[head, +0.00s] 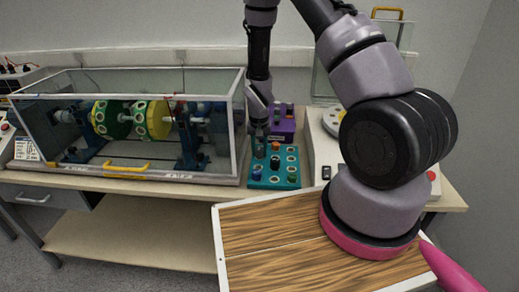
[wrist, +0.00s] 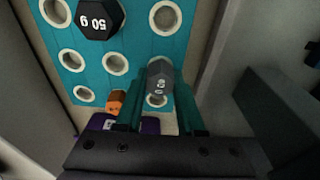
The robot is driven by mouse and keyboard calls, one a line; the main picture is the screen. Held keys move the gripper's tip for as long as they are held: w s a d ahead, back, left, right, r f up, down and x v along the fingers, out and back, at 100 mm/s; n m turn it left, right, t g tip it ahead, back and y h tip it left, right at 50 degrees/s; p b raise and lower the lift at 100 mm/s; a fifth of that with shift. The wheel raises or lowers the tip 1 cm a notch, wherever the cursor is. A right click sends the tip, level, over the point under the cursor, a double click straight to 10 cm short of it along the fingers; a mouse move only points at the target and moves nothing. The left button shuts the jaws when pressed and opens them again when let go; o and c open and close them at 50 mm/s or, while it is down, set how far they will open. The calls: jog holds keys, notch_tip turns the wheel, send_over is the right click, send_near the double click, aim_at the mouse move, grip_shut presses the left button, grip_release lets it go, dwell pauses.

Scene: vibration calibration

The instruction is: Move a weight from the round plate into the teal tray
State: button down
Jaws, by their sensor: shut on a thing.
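The teal tray (head: 262,184) sits on the bench in the middle of the head view, with several round holes and a few weights in it. My gripper (head: 261,150) points down over its back left part. In the wrist view my gripper (wrist: 159,95) is shut on a grey hexagonal weight (wrist: 159,75), beside a white-ringed hole of the tray (wrist: 132,45). I cannot tell whether the weight's lower end is in a hole. A pale round plate (head: 332,121) is partly hidden by my arm.
A clear-walled case (head: 125,165) with green and yellow discs stands close left of the tray. A purple holder (head: 282,125) is behind the tray. A white device (head: 320,150) is to its right. A wooden-topped surface (head: 270,235) is in front.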

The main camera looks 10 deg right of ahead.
jog(key=shift+f, duration=0.2)
jog(key=shift+c, duration=2.2)
grip_release()
notch_tip(320, 180, up, 11)
jog(key=s, duration=0.1)
jog(key=shift+a, duration=0.2)
jog(key=shift+s+f, duration=0.1)
